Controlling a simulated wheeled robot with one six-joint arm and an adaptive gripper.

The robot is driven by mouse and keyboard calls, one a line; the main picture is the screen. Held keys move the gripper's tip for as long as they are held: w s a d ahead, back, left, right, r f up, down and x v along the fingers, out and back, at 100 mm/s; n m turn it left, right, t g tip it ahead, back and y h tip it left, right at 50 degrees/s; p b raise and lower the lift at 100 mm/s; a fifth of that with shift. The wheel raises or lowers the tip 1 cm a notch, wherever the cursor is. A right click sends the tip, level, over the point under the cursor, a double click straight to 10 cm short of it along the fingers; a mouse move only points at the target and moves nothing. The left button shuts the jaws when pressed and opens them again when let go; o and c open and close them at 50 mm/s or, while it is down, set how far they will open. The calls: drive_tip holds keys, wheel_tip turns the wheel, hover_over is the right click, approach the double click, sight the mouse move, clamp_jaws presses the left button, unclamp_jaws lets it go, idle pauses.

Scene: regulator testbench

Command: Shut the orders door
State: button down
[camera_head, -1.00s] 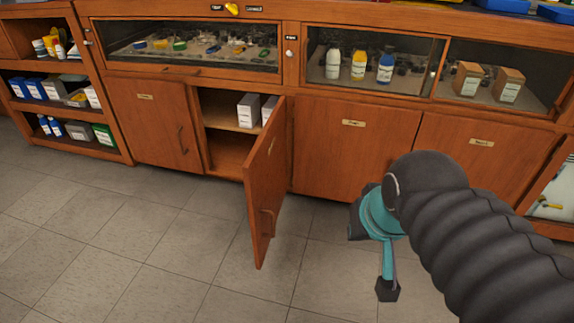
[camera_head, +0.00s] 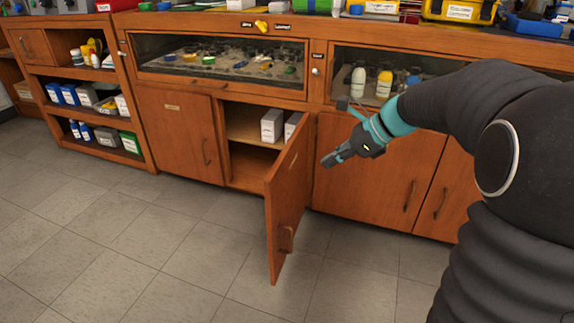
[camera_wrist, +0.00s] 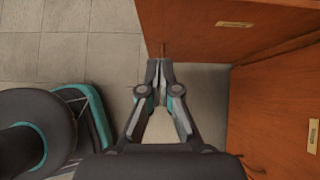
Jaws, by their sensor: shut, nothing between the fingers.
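The open wooden cabinet door (camera_head: 287,196) stands swung out toward me in the head view, with a handle (camera_head: 286,239) low on its free side. My gripper (camera_head: 328,161) is shut and empty, to the right of the open door in the head view. In the wrist view my gripper (camera_wrist: 159,64) has its fingertips together just below that door's edge; I cannot tell whether they touch.
The open compartment (camera_head: 245,165) holds white boxes (camera_head: 272,125). Shut doors flank it, one at left (camera_head: 178,132) and one at right (camera_head: 372,178). Glass-fronted cases (camera_head: 220,68) run above. A shelf unit (camera_head: 84,99) stands at far left. The tiled floor (camera_head: 130,245) in front is clear.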

drive_tip(key=w, duration=0.1)
drive_tip(key=b, duration=0.3)
approach(277, 178)
drive_tip(key=shift+m, duration=0.3)
drive_tip(key=x, duration=0.3)
drive_tip(key=d+f+x, duration=0.1)
drive_tip(key=x, duration=0.1)
drive_tip(key=shift+a+f, duration=0.1)
drive_tip(key=shift+a, duration=0.05)
drive_tip(key=shift+w+a, duration=0.15)
drive_tip(key=shift+a, duration=0.5)
